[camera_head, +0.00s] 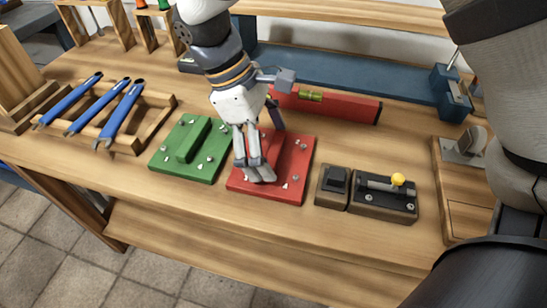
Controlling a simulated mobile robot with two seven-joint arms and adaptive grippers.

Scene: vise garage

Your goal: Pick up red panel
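The red panel (294,165) is a flat square plate with small screws. It lies on the workbench near the middle of the head view. My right gripper (260,172) points down over its left part, with its fingertips low at the plate. My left gripper is not in view.
A green panel (213,155) with a raised bar lies just left. A black switch box (333,187) and a yellow-knobbed latch block (385,205) sit right. A red spirit level (345,105) lies behind. Blue-handled tools (120,115) rest in a wooden rack at left.

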